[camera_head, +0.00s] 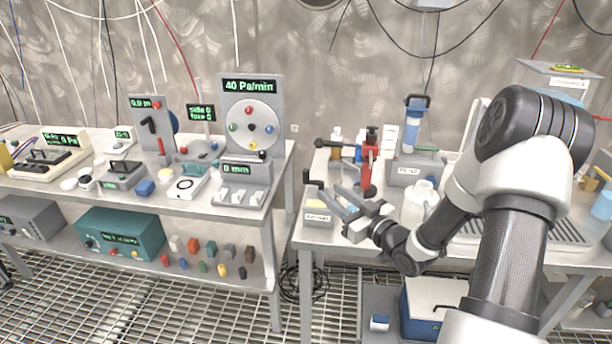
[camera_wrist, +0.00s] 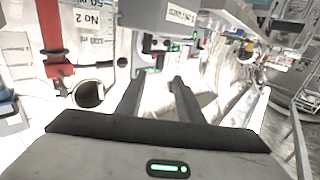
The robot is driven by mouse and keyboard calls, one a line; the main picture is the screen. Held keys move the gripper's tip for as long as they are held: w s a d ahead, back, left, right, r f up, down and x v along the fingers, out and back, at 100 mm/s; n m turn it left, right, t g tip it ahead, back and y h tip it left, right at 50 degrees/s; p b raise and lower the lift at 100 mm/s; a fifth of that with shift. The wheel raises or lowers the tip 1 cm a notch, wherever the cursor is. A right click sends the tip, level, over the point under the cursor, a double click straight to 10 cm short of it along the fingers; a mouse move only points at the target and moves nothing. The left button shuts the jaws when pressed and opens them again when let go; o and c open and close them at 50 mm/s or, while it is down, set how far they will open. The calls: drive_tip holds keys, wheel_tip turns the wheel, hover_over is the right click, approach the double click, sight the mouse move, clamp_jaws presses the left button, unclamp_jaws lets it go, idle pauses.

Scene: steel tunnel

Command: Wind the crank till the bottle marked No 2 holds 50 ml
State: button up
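My gripper (camera_head: 341,200) reaches left over the front left of the right-hand bench, close to a small labelled grey box (camera_head: 318,219) with a black crank handle (camera_head: 314,184). In the wrist view my gripper (camera_wrist: 155,82) has two dark fingers apart, with nothing seen between them. A label reading No 2 (camera_wrist: 88,18) shows at the top left there, on a pale marked surface; the bottle's outline and liquid level cannot be read. In the head view I cannot tell which container is No 2. I cannot tell whether a finger touches the crank.
A red stand (camera_head: 369,160), a white jug (camera_head: 419,203) and a labelled grey unit (camera_head: 407,174) crowd the bench behind and right of my gripper. A gap separates it from the left bench, which holds a dial panel (camera_head: 252,95). Grating floor lies below.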

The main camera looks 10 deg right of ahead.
sight(308, 176)
drive_tip(key=x, duration=1.2)
drive_tip(key=shift+w+a+b, duration=0.1)
drive_tip(key=shift+w+b, duration=0.15)
drive_tip(key=shift+b, duration=0.1)
clamp_jaws()
